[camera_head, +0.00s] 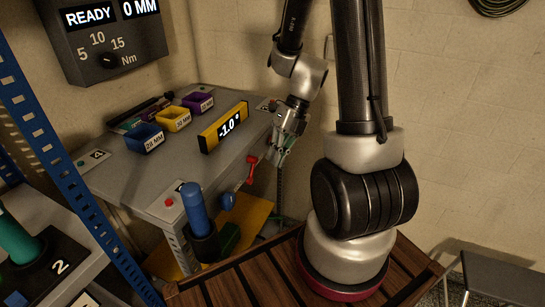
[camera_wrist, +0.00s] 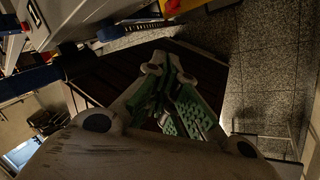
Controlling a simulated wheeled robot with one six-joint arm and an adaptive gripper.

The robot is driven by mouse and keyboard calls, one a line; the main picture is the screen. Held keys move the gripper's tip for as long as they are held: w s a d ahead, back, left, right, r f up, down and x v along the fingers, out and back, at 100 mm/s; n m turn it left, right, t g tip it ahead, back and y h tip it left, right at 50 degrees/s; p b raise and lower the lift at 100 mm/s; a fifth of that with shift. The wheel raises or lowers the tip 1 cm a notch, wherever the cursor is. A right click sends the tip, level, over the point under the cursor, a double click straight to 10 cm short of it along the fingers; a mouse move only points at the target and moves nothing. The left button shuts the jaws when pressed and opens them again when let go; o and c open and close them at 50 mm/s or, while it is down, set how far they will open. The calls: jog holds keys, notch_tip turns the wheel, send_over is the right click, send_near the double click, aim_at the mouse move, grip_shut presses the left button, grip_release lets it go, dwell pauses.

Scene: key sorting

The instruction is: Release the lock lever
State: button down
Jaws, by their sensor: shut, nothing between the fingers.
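A red lever (camera_head: 251,168) sticks out at the front right edge of the grey bench, beside a blue rounded part (camera_head: 228,201). I take this red lever to be the lock lever, though no label on it can be read. My gripper (camera_head: 276,160) is just right of the lever in the head view, pointing down, with a small visible gap between them. Its green-padded fingers are shut and empty, and they also show in the dark wrist view (camera_wrist: 178,105). A red part (camera_wrist: 171,5) shows at the top of the wrist view; I cannot tell whether it is the lever.
The grey bench (camera_head: 150,190) carries a yellow level display (camera_head: 224,127) reading -1.0° and blue (camera_head: 145,138), yellow (camera_head: 174,119) and purple (camera_head: 198,102) bins. A blue cylinder (camera_head: 194,209) stands in a dark holder at the front. A blue rack post (camera_head: 45,130) is at left.

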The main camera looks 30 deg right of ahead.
jog(key=w+a+f, duration=0.3)
jog(key=a+f, duration=0.1)
jog(key=f, duration=0.3)
jog(key=shift+f, duration=0.4)
jog(key=shift+d, duration=0.1)
jog(key=shift+f, duration=0.1)
